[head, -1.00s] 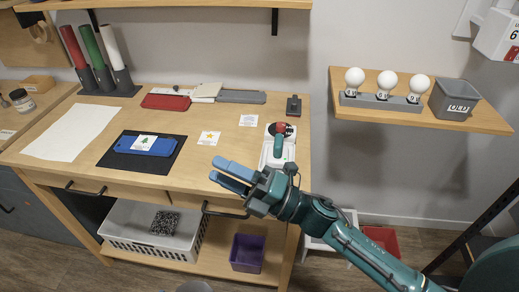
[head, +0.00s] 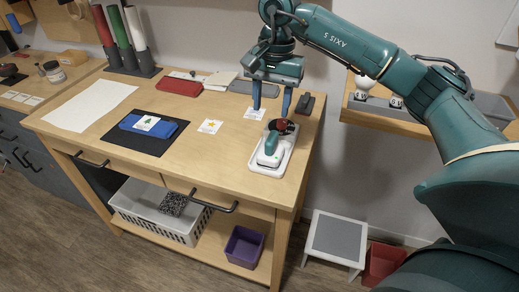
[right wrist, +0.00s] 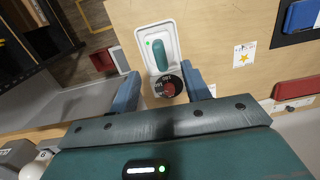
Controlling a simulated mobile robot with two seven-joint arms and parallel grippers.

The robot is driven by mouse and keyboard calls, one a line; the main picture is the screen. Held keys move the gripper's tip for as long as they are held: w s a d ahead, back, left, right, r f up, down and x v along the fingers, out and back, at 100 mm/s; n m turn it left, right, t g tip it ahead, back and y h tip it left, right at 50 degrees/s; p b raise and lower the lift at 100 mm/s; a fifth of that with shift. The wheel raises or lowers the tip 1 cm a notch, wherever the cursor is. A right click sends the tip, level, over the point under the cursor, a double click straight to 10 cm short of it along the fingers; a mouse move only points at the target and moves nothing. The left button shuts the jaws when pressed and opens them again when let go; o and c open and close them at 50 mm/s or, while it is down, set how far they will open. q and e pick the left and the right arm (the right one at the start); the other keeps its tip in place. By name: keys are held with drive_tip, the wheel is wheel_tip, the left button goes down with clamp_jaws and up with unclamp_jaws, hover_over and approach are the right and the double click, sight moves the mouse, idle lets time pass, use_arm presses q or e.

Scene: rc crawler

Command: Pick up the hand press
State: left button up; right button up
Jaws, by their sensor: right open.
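The hand press (head: 271,143) has a teal handle and a dark round dial head with red on it. It lies in a white tray (head: 263,167) at the right end of the wooden workbench. My right gripper (head: 271,110) is open, empty and pointing down, just behind the hand press in the head view. In the right wrist view the hand press (right wrist: 158,57) lies below, its dial showing between the open fingers (right wrist: 162,80). I cannot see any contact. My left gripper is out of view.
A small dark object (head: 305,104) stands at the bench's back right corner. A blue case (head: 155,127) lies on a dark mat to the left, with a star card (head: 210,126) between. A wall shelf (head: 385,117) is at right. The bench's front middle is clear.

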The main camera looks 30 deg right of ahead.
sight(272, 136)
drive_tip(key=shift+h, duration=0.4)
drive_tip(key=f, duration=0.3)
drive_tip(key=d+f, duration=0.1)
drive_tip(key=f, duration=0.2)
drive_tip(key=shift+w+d+f+p, duration=0.15)
drive_tip(key=shift+w+f+p, duration=0.1)
drive_tip(key=shift+p, duration=0.15)
drive_tip(key=shift+w+f+p, duration=0.15)
drive_tip(key=shift+f+p, duration=0.2)
drive_tip(key=shift+f, duration=1.1)
drive_tip(key=shift+w+f+p, duration=0.1)
drive_tip(key=shift+f+p, duration=0.2)
drive_tip(key=shift+f, duration=1.1)
drive_tip(key=shift+c, duration=0.6)
drive_tip(key=shift+r, duration=0.1)
clamp_jaws()
